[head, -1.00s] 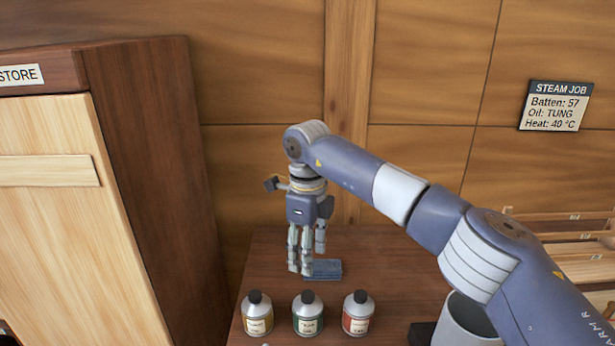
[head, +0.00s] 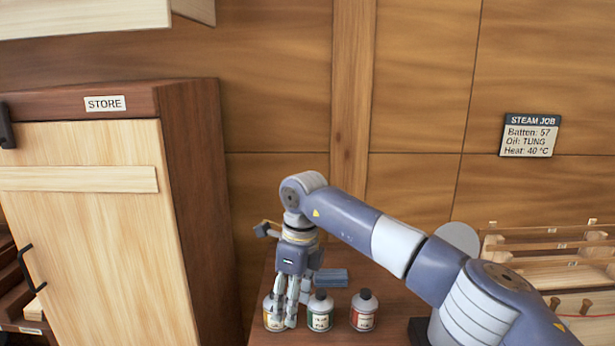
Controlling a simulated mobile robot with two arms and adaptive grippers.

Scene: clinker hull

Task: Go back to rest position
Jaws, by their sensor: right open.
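My right gripper (head: 292,300) hangs fingers down over the brown table (head: 392,290) in the head view. It is open. Its fingers overlap the yellow-labelled bottle (head: 273,326) in the picture and hide part of it; I cannot tell whether they touch it. A green-labelled bottle (head: 320,312) and a red-labelled bottle (head: 364,312) stand upright to the right of it. A blue-grey block (head: 330,278) lies behind the bottles, partly hidden by the gripper. My left gripper does not show.
A wooden cabinet labelled STORE (head: 85,230) stands at the left, its door shut. A slatted wooden rack (head: 550,250) is at the right. A STEAM JOB sign (head: 530,135) on the wall reads Batten 57, Oil TUNG, Heat 40 °C. The wall is close behind the table.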

